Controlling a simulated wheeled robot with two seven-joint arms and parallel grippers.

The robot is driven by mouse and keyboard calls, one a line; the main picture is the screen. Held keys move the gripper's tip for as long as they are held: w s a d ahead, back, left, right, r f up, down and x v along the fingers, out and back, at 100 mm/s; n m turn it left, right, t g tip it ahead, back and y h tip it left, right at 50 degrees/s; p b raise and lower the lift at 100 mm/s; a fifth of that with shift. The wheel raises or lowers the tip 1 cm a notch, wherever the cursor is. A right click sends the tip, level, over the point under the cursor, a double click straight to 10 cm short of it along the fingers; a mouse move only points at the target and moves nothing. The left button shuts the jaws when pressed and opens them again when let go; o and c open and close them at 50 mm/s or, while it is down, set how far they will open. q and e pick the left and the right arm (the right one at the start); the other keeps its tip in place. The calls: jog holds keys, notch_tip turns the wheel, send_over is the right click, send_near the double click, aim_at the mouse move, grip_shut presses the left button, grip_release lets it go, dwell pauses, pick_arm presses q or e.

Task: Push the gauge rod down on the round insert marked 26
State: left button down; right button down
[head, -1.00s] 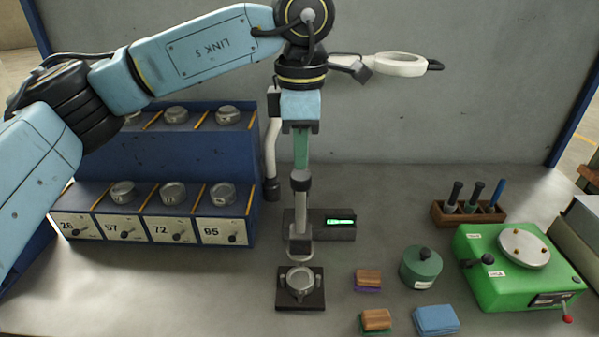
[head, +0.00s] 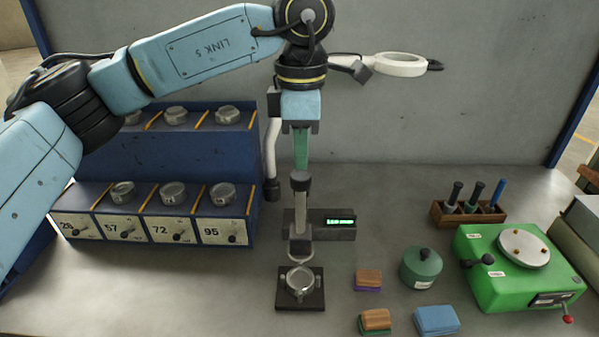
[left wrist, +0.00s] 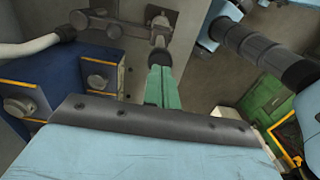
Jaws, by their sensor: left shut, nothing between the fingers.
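My left gripper (head: 301,168) hangs straight down from the top, with its green fingers shut and empty. Their tips are at the dark top of the gauge rod (head: 300,184); I cannot tell whether they press on it. The fingers also show in the left wrist view (left wrist: 162,88), pointing at the rod top (left wrist: 160,57). The rod stands upright in the gauge, which has a lit green display (head: 341,221). Below it, a round metal insert (head: 300,280) sits on a small dark base (head: 288,303). I cannot read a number on this insert. My right gripper is not in view.
A blue rack (head: 190,150) with several round inserts and numbered labels stands at the left, partly behind my arm. A ring lamp (head: 398,64) is at the upper right. A green pot (head: 422,268), coloured blocks (head: 436,320) and a green machine (head: 480,245) stand at the right.

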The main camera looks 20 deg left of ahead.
aim_at(301, 175)
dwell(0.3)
pick_arm(q)
jog(key=shift+f+b, duration=3.85)
jog(key=shift+f, duration=1.4)
jog(key=shift+r, duration=0.1)
jog(key=shift+r+p, duration=1.15)
jog(key=shift+r, duration=0.45)
jog(key=shift+r+p, duration=1.2)
jog(key=shift+r, duration=0.7)
